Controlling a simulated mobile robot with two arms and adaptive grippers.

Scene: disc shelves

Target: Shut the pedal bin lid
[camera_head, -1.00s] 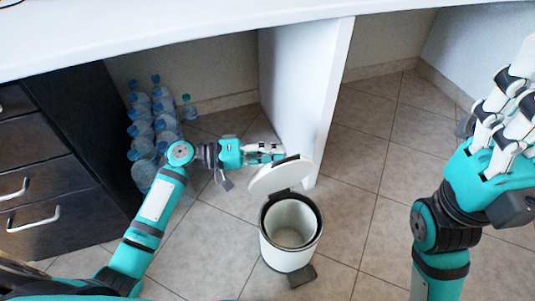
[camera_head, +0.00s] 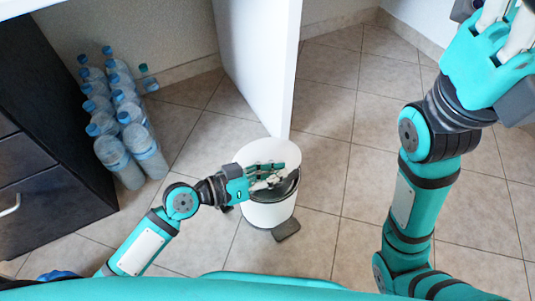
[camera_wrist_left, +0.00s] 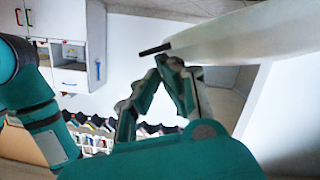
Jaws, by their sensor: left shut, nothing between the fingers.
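The pedal bin (camera_head: 268,214) stands on the tiled floor, a white body with a dark rim and a dark pedal (camera_head: 286,230) at its foot. Its round white lid (camera_head: 265,150) shows tilted above the rim, with a dark gap at the right side; the bin's inside is mostly hidden. My left gripper (camera_head: 282,177) is shut and empty, in front of the lid's lower part. In the left wrist view its fingertips (camera_wrist_left: 165,64) meet close beside the pale lid (camera_wrist_left: 250,35); I cannot tell whether they touch. My right gripper (camera_head: 505,15) is raised at the upper right, its fingertips cut off.
A white desk panel (camera_head: 262,70) stands just behind the bin. Several water bottles (camera_head: 120,120) stand on the floor at the left, beside a dark drawer cabinet (camera_head: 50,185). The floor (camera_head: 335,165) right of the bin is clear.

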